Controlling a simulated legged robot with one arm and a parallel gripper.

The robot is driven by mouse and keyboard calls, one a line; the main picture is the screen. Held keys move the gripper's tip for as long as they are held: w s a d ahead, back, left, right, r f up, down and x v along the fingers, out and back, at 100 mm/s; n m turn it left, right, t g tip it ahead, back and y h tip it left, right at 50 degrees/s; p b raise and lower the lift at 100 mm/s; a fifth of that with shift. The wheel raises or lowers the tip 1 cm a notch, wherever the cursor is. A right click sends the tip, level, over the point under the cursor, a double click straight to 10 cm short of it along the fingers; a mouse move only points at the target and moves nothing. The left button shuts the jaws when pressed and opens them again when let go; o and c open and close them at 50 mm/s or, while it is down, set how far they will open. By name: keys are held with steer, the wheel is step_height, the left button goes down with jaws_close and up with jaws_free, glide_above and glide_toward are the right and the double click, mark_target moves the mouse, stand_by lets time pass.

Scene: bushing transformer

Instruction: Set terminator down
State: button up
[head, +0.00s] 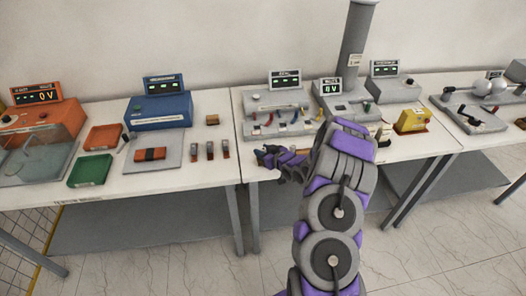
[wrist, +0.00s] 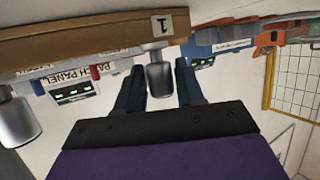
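In the wrist view, which is upside down, a grey metal cylinder (wrist: 160,77), which looks like the terminator, is between the two dark fingers of my gripper (wrist: 160,70). One finger lies close along each side of it. I cannot tell whether they press on it or leave thin gaps. The cylinder's far end meets a brown wooden block (wrist: 90,42) with a label "1". I cannot tell whether it is seated there. In the head view my gripper (head: 263,157) is low over the front edge of the middle table, and the terminator is too small to make out.
A second metal cylinder (wrist: 15,120) stands at the left in the wrist view. The patch panel (head: 277,113) is behind my gripper. A blue instrument (head: 160,111), a green tray (head: 90,170) and three small upright parts (head: 210,150) are on the left table. A yellow box (head: 412,121) is to the right.

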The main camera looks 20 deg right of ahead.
steer(key=o, duration=0.3)
steer(key=p+v, duration=0.1)
steer(key=v, duration=1.1)
steer(key=s+a+r+g+h, duration=0.4)
steer(key=s+a+r+g, duration=0.3)
steer(key=s+r+g, duration=0.35)
steer(key=s+a+r+g, duration=0.1)
steer(key=s+a+r, duration=0.2)
steer(key=s, duration=0.6)
steer(key=s+a+r+m+g+y, duration=0.1)
steer(key=s+a+r+g, duration=0.1)
steer(key=s+a, duration=0.4)
steer(key=s+a+r+m+g, duration=0.1)
steer(key=s+a+r, duration=0.4)
steer(key=s, duration=0.8)
steer(key=shift+s+a+g, duration=0.25)
steer(key=shift+g, duration=0.3)
